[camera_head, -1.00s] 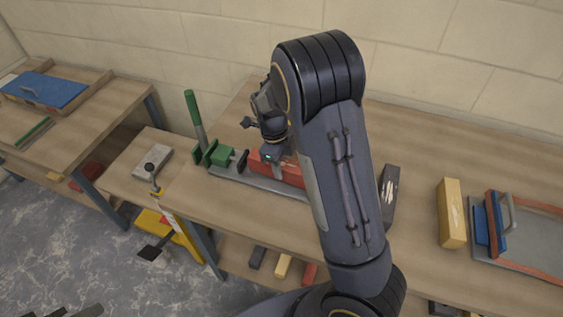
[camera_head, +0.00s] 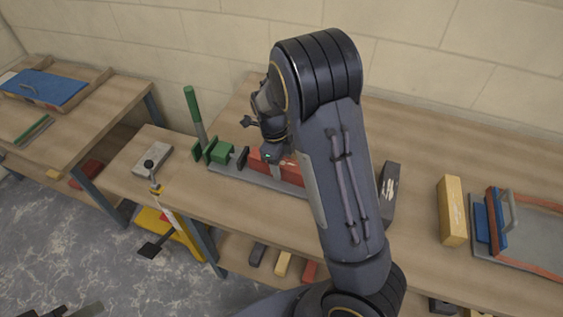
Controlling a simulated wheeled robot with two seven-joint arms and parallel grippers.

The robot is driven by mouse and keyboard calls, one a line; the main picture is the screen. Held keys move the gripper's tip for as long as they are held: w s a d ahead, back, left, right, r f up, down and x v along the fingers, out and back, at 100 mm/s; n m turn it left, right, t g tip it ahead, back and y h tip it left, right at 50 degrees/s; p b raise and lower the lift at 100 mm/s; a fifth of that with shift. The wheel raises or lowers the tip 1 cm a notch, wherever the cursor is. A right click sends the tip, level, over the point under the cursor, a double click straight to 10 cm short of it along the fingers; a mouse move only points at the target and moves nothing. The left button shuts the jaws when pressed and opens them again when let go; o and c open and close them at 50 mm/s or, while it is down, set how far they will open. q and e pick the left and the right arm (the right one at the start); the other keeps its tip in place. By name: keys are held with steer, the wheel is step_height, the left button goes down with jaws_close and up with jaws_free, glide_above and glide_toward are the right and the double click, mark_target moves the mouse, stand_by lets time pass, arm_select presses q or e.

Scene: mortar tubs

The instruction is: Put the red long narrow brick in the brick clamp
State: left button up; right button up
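The red long narrow brick (camera_head: 292,174) lies on the grey base of the brick clamp (camera_head: 235,178), in line with its green jaw. The clamp has an upright green lever (camera_head: 194,108) and a green block with a dark pad close to the brick's left end. My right gripper (camera_head: 272,163) is at the brick's left part, with a finger down its near side. The other finger is hidden, so its grip cannot be judged. My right arm covers the brick's right end and the clamp's far end. My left gripper is not clearly seen.
A grey tray with a blue-and-red tool (camera_head: 494,222) lies at the far right. A grey block (camera_head: 152,160) lies left. Several bricks sit on the lower shelf.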

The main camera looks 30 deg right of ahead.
steer(key=shift+o, duration=0.8)
steer(key=r, duration=0.5)
steer(key=w+r, duration=0.1)
steer(key=r, duration=0.1)
steer(key=shift+a+r, duration=0.35)
steer(key=s+a+r+n+t+y, duration=0.1)
steer(key=s+a+r+n+t, duration=0.1)
steer(key=s+n, duration=0.5)
steer(key=s+a+r+n+t+y, duration=0.2)
steer(key=s+r+n, duration=0.1)
steer(key=s+n, duration=0.5)
steer(key=s+a+r+n+t+y, duration=0.1)
steer(key=s+a+r+n+t, duration=0.1)
steer(key=s+n, duration=0.6)
steer(key=r+n+t, duration=0.1)
steer(key=n, duration=0.3)
steer(key=shift+a+y, duration=0.3)
steer(key=shift+y, duration=0.1)
steer(key=shift+s, duration=0.1)
